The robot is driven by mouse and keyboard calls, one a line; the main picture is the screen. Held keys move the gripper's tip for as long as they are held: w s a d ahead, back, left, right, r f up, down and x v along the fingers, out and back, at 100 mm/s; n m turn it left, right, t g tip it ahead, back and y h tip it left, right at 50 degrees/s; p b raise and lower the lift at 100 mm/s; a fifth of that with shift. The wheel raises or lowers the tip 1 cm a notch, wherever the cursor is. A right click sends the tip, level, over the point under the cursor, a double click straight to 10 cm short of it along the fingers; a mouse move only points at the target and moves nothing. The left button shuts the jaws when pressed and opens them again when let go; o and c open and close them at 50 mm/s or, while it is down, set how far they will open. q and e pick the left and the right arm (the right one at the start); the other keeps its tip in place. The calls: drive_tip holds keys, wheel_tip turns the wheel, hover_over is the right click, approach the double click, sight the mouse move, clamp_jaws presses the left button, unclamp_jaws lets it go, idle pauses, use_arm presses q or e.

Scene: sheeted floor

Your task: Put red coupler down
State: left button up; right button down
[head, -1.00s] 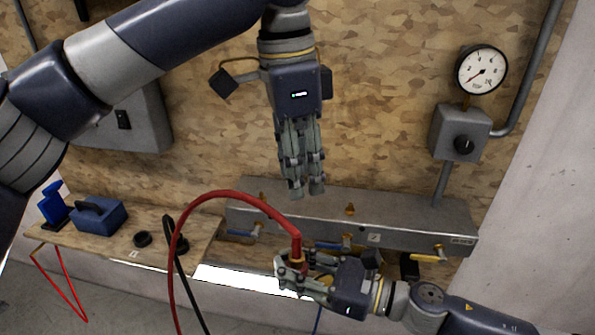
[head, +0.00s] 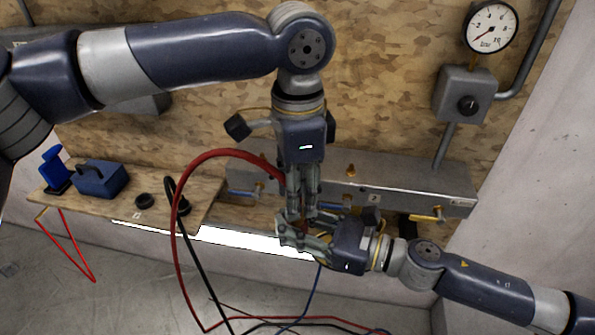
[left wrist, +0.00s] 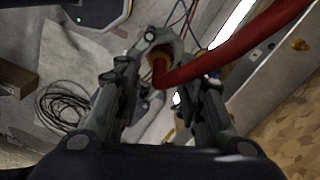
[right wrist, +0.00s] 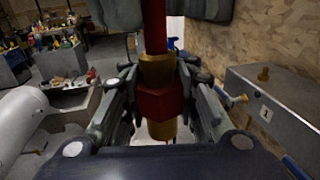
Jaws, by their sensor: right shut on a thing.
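The red coupler (right wrist: 158,102), with brass collars above and below its red hex body, stands upright between the fingers of my right gripper (right wrist: 160,112), which is shut on it. A red hose (head: 179,210) runs from its top and arches left. In the head view the coupler is mostly hidden by the grippers. My left gripper (head: 301,217) points down just above my right gripper (head: 283,236). In the left wrist view its fingers are apart, with the hose and coupler top (left wrist: 160,63) between them.
A wooden shelf (head: 205,190) at left holds a blue box (head: 100,179), a blue holder (head: 53,170) and a dark ring (head: 145,201). A gauge (head: 491,28) hangs at upper right. Loose hoses lie below.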

use_arm(q)
drive_tip(key=shift+f, duration=0.25)
clamp_jaws()
use_arm(e)
drive_tip(key=c, duration=1.2)
unclamp_jaws()
